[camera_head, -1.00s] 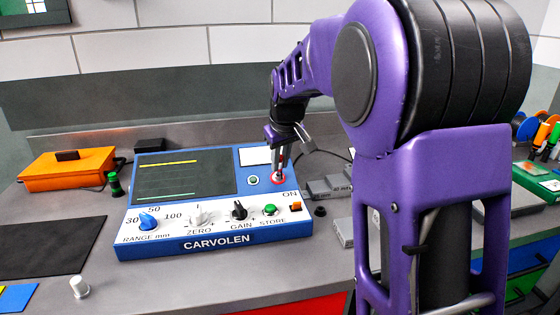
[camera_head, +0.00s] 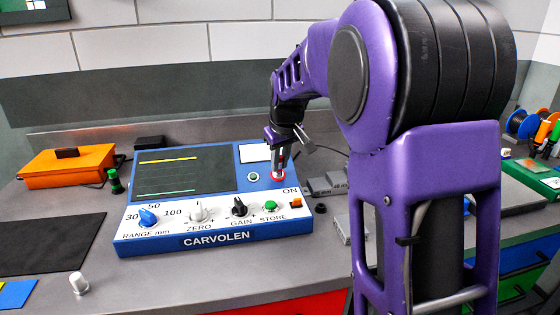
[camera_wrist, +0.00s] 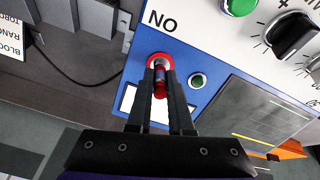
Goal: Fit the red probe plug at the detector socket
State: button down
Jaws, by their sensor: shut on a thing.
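The blue detector (camera_head: 190,232), marked CARVOLEN, lies on the bench with its face up. Its red-ringed socket (camera_head: 278,175) is at the upper right of the face, beside a small green-centred socket (camera_head: 253,176). My gripper (camera_head: 281,163) is over the red ring, pointing down. In the wrist view my gripper's two dark fingers (camera_wrist: 160,88) are shut on the red probe plug (camera_wrist: 160,82), which stands between them at the red ring (camera_wrist: 158,58). The fingers partly hide the ring, and I cannot tell how deep the plug sits.
An orange case (camera_head: 68,169) and a green-and-black bottle-like item (camera_head: 115,181) stand left of the detector. Grey blocks (camera_head: 328,185) lie to its right, with a dark cable nearby. A small white cylinder (camera_head: 78,283) stands at the front left. The bench front is mostly clear.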

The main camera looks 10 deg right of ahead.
jog(key=shift+w+f, duration=0.1)
jog(key=shift+f, duration=0.15)
jog(key=c, duration=0.7)
grip_release()
jog(key=shift+r, duration=0.1)
jog(key=shift+c, duration=0.2)
jog(key=p+v, duration=0.2)
jog(key=v, duration=1.5)
jog(key=shift+r+p, duration=0.2)
jog(key=shift+p, duration=0.1)
